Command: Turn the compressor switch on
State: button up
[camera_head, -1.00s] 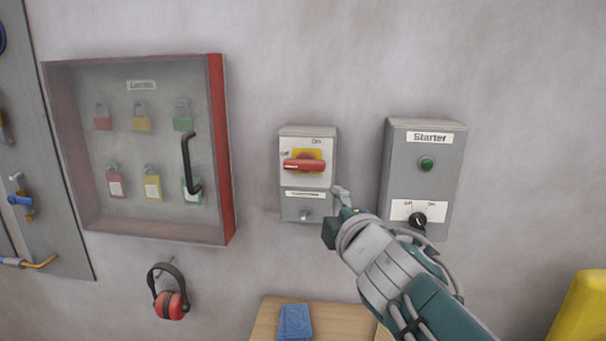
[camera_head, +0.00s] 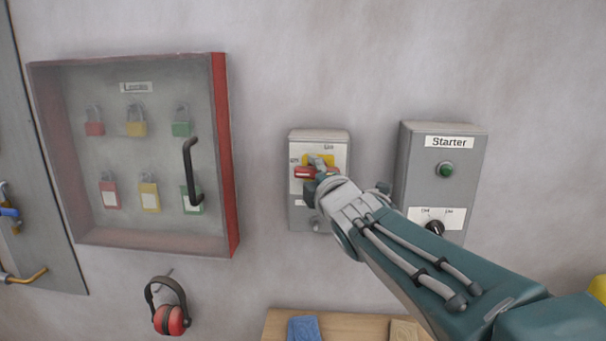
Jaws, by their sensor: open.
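The compressor switch box (camera_head: 300,213) is a grey box on the wall in the middle of the head view. Its red rotary handle (camera_head: 304,172) on a yellow plate (camera_head: 327,157) lies horizontal, pointing toward the Off mark at left. My gripper (camera_head: 318,168) is open, with its fingertips over the right part of the red handle. I cannot tell whether they touch it. My gripper and wrist hide the handle's right end and most of the lower box with its label.
A grey Starter box (camera_head: 408,165) with a green button (camera_head: 445,169) and a black knob (camera_head: 435,228) is just right of my arm. A lock cabinet (camera_head: 228,160) with a black handle stands left. Ear defenders (camera_head: 170,319) hang below it. A wooden surface (camera_head: 345,318) holds a blue cloth (camera_head: 303,329).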

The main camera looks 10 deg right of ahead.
jog(key=shift+w, duration=0.25)
jog(key=shift+d, duration=0.4)
jog(key=c, duration=0.8)
jog(key=shift+o, duration=0.2)
